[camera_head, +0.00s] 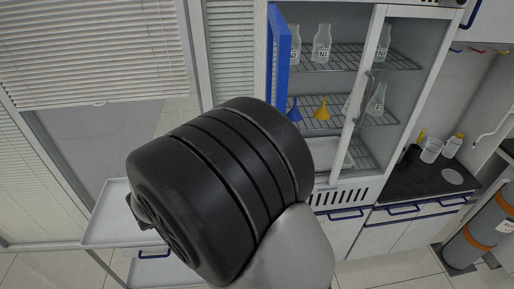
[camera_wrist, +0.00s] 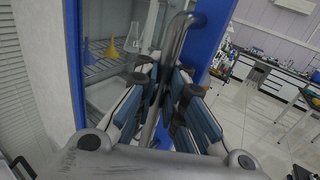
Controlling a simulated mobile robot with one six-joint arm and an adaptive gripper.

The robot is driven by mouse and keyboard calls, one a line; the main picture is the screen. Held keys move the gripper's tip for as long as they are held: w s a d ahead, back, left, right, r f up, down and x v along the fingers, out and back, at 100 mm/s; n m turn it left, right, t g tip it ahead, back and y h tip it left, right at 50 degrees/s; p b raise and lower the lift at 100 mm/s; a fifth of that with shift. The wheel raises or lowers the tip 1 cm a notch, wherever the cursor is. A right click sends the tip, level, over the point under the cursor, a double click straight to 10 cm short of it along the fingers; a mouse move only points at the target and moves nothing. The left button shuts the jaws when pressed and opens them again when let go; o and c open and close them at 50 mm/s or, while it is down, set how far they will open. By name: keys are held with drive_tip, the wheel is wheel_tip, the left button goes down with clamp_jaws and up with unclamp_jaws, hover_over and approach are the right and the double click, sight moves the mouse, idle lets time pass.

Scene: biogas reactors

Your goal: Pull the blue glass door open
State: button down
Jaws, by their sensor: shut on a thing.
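The blue glass door (camera_head: 280,62) stands open in the head view, seen nearly edge-on at the left side of the white cabinet (camera_head: 350,160). Its blue frame fills much of the upper middle of the wrist view (camera_wrist: 208,38). A curved metal handle (camera_wrist: 176,42) runs down in front of it. My gripper (camera_wrist: 163,88) is shut on the handle, with its blue-padded fingers on both sides of the bar. In the head view my black arm link hides the gripper, the handle and the lower part of the door.
Glass bottles (camera_head: 321,43), a blue funnel (camera_head: 294,110) and a yellow funnel (camera_head: 322,109) stand on the cabinet's wire shelves. A white tray table (camera_head: 108,222) is at lower left, near my arm. A dark counter (camera_head: 432,178) is at the right.

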drive_tip(key=shift+s+f, duration=0.1)
drive_tip(key=shift+f, duration=0.05)
drive_tip(key=c, duration=1.8)
unclamp_jaws()
drive_tip(key=shift+s+a, duration=0.1)
drive_tip(key=shift+s, duration=0.15)
drive_tip(key=shift+o, duration=0.7)
drive_tip(key=shift+w, duration=0.15)
drive_tip(key=shift+r, duration=0.2)
drive_tip(key=v, duration=1.2)
